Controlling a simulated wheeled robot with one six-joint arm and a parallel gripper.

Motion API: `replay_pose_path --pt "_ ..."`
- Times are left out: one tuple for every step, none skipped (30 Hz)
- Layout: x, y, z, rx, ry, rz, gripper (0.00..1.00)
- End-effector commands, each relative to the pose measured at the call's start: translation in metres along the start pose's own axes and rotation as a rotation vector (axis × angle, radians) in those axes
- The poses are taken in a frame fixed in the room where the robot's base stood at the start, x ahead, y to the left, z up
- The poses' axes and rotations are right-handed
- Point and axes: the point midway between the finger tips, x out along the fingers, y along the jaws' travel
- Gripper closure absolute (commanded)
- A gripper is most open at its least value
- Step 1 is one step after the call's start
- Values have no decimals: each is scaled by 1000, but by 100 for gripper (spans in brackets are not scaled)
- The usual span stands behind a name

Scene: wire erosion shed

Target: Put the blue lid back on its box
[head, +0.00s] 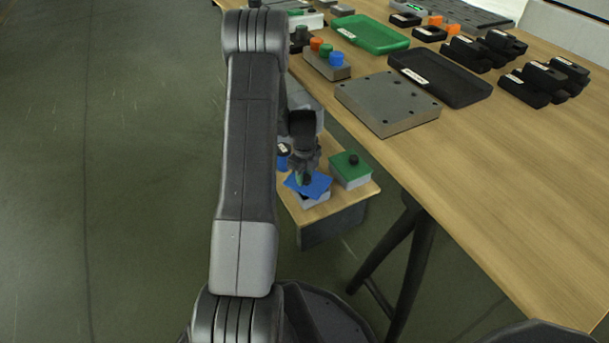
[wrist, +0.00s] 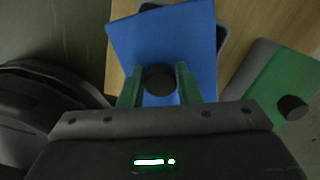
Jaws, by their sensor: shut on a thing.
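The blue lid (head: 318,186) is held by my gripper (wrist: 159,86) over a small low table. In the wrist view the green fingers close on the black knob (wrist: 159,79) of the lid (wrist: 165,40). In the head view a pale grey box (head: 314,201) shows just under the lid, mostly covered by it. The lid looks turned relative to the box and overhangs it. I cannot tell whether the two touch. In the head view my arm and wrist hide part of the lid.
A box with a green lid (head: 350,165) and black knob stands to the right on the low table (head: 340,204). A blue item (head: 282,162) is behind, partly hidden. The large worktable (head: 490,170) rises on the right, with a grey block (head: 388,103) and trays.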

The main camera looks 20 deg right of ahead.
Motion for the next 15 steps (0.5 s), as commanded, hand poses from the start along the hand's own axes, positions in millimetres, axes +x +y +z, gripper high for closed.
replay_pose_path --pt "0 0 0 0 0 0 94" --pt "0 0 0 0 0 0 94" --pt "0 0 0 0 0 0 94" --pt "0 0 0 0 0 0 94" --pt "0 0 0 0 0 0 94" --pt "0 0 0 0 0 0 94" --pt "0 0 0 0 0 0 94" --pt "0 0 0 0 0 0 94" --pt "0 0 0 0 0 0 94" --pt "0 0 0 0 0 0 94" --pt "0 0 0 0 0 0 66" --pt "0 0 0 0 0 0 58" --pt "0 0 0 0 0 0 52" --pt "0 0 0 0 0 0 47" --pt "0 0 0 0 0 0 45"
